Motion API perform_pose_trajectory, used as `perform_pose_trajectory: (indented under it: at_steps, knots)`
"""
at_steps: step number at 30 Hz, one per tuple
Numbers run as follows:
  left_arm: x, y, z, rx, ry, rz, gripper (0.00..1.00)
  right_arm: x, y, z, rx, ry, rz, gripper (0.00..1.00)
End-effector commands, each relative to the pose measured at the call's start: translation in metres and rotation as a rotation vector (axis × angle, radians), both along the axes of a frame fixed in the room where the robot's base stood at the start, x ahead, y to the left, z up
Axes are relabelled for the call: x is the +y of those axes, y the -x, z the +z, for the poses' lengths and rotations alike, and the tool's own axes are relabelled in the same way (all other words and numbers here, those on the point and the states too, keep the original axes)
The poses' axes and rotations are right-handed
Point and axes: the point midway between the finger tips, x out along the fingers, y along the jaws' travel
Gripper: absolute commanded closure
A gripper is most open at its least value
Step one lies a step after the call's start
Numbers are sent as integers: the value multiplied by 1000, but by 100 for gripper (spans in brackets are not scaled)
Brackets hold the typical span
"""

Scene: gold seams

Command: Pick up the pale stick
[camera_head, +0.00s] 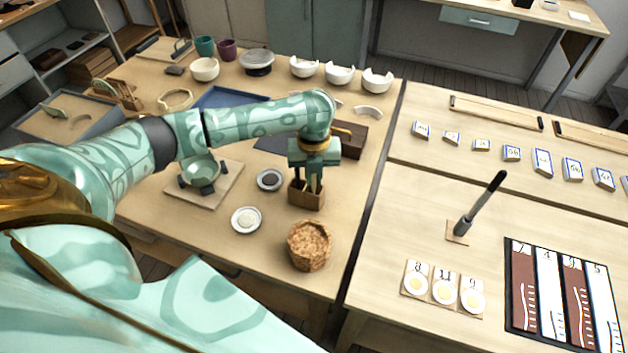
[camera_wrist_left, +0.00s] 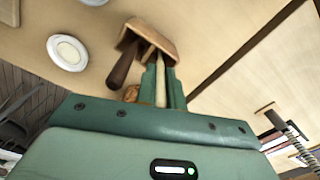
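The pale stick (camera_wrist_left: 160,82) is a thin, light wooden rod that stands in a small brown wooden holder (camera_head: 305,198). My left gripper (camera_head: 314,184) points down over the holder. In the left wrist view its two green fingers (camera_wrist_left: 161,78) lie close along both sides of the pale stick, with little or no gap, and look shut on it. The stick's lower end is hidden inside the holder, which also shows in that view (camera_wrist_left: 158,38). A dark brown stick (camera_wrist_left: 123,66) leans from the same holder beside the fingers. My right gripper is out of view.
A cork-like pot (camera_head: 309,246) stands in front of the holder. Two small dishes (camera_head: 246,220) (camera_head: 270,180) lie to its left, and a dark wooden box (camera_head: 350,140) stands behind. A green bowl (camera_head: 200,172) is on a board further left. A second table (camera_head: 400,215) adjoins at right.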

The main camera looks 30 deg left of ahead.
Motion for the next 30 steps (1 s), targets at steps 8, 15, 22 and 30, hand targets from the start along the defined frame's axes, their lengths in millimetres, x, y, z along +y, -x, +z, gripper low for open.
perform_pose_trajectory:
  at_steps: [8,15,22,30]
  knots:
    - [0,0,1,1,-1,0,100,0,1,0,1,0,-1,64]
    - [0,-1,40,-4,-1,-1,100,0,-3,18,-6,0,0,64]
    - [0,0,87,-1,0,0,100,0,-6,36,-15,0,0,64]
    - [0,0,101,2,0,0,100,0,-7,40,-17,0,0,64]
